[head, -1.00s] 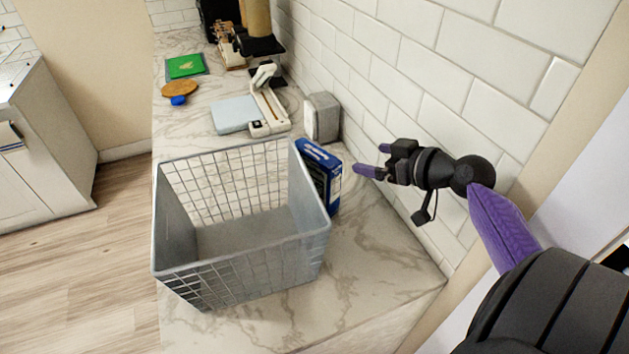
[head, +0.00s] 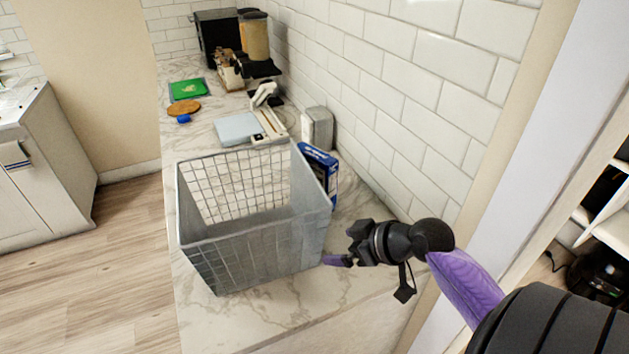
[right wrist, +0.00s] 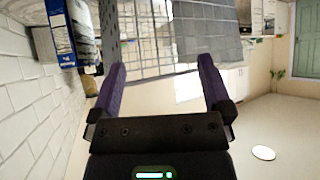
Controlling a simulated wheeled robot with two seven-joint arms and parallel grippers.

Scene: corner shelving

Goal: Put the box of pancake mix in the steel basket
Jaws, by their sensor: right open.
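The steel basket (head: 255,255) stands empty on the marble counter, and its mesh wall shows in the right wrist view (right wrist: 205,35). The blue box of pancake mix (head: 322,168) stands upright behind the basket's right side, close to the tiled wall, partly hidden by the basket. In the right wrist view the box (right wrist: 58,32) is at the upper left, outside my fingers. My right gripper (head: 338,260) is open and empty beside the basket's near right corner, in front of the box. In the right wrist view its purple fingers (right wrist: 160,75) are spread apart before the basket. My left gripper is out of view.
A white scale-like device (head: 262,125), a grey speaker-like block (head: 317,128), a brown round board (head: 184,108) and a green item (head: 187,89) are further back. The tiled wall (head: 400,100) bounds the right. Bare counter (head: 300,305) lies in front of the basket.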

